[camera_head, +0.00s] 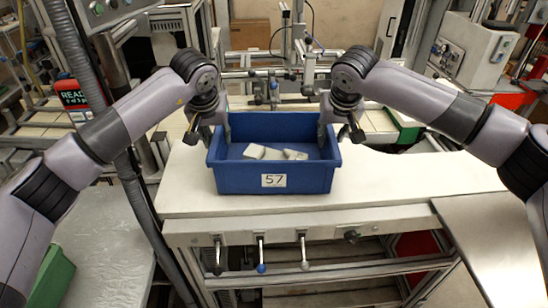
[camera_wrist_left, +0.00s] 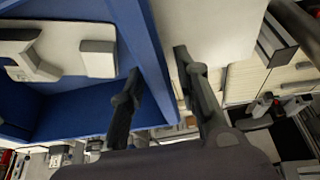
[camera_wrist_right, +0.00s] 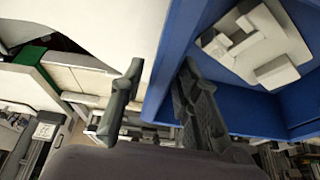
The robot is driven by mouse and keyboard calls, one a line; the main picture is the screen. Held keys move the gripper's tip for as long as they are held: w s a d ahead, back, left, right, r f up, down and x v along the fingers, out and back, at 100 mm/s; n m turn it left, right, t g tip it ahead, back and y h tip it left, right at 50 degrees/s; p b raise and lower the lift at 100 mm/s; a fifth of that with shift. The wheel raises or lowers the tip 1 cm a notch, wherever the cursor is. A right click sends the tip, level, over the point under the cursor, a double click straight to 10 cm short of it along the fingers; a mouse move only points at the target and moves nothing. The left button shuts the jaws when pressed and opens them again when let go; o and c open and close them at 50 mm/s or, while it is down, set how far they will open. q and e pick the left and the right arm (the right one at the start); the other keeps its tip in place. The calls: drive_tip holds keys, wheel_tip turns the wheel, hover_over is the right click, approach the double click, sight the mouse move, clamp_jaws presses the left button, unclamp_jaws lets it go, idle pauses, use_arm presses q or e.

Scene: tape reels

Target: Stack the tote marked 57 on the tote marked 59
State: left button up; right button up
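The blue tote marked 57 (camera_head: 230,180) stands upright on the white worktop, its label facing me, with a few pale blocks (camera_head: 254,151) inside. My left gripper (camera_head: 208,133) is at its left side wall, with one finger inside and one outside. The left wrist view shows the tote wall (camera_wrist_left: 152,50) between spread fingers (camera_wrist_left: 163,95). My right gripper (camera_head: 339,134) straddles the right side wall in the same way. The right wrist view shows the wall (camera_wrist_right: 178,55) between open fingers (camera_wrist_right: 157,100). No label reading 59 is visible.
The white worktop (camera_head: 400,185) is clear to the right of the tote. A green container (camera_head: 52,278) is partly visible at the lower left, near a grey surface (camera_head: 105,245). Levers (camera_head: 261,254) hang below the worktop's front edge. Machine equipment stands behind.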

use_arm(q)
clamp_jaws()
use_arm(e)
clamp_jaws()
drive_tip(key=shift+r, duration=0.1)
